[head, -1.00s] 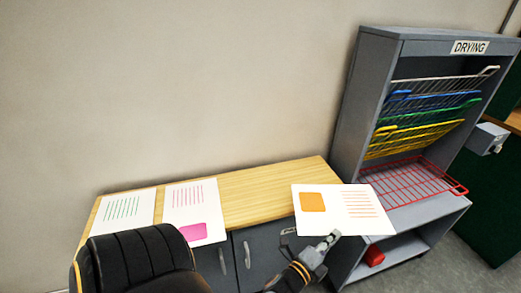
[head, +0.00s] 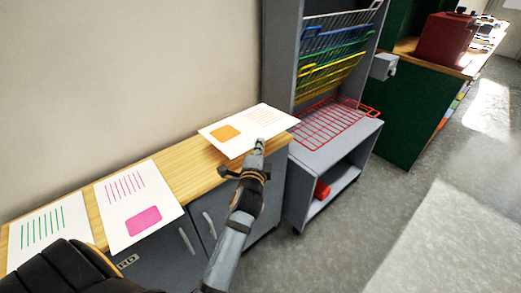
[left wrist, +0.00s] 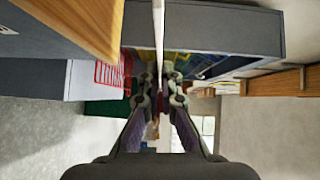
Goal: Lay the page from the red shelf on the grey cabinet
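My left gripper (head: 259,148) is shut on the near edge of a white page (head: 268,119) with an orange block and orange lines. The page is held flat over the right end of the grey cabinet's wooden top (head: 185,165); I cannot tell the gap beneath it. In the left wrist view the page (left wrist: 158,35) is seen edge-on, a thin white strip between the fingertips (left wrist: 158,78). The red shelf (head: 335,122) of the drying rack is empty. It also shows in the left wrist view (left wrist: 108,74). My right gripper is not in view.
A pink-marked page (head: 140,205) and a green-lined page (head: 48,236) lie on the cabinet's left part. Bare wood shows between the pink page and the held page. The drying rack (head: 275,60) stands right of the cabinet, with several wire shelves above the red one.

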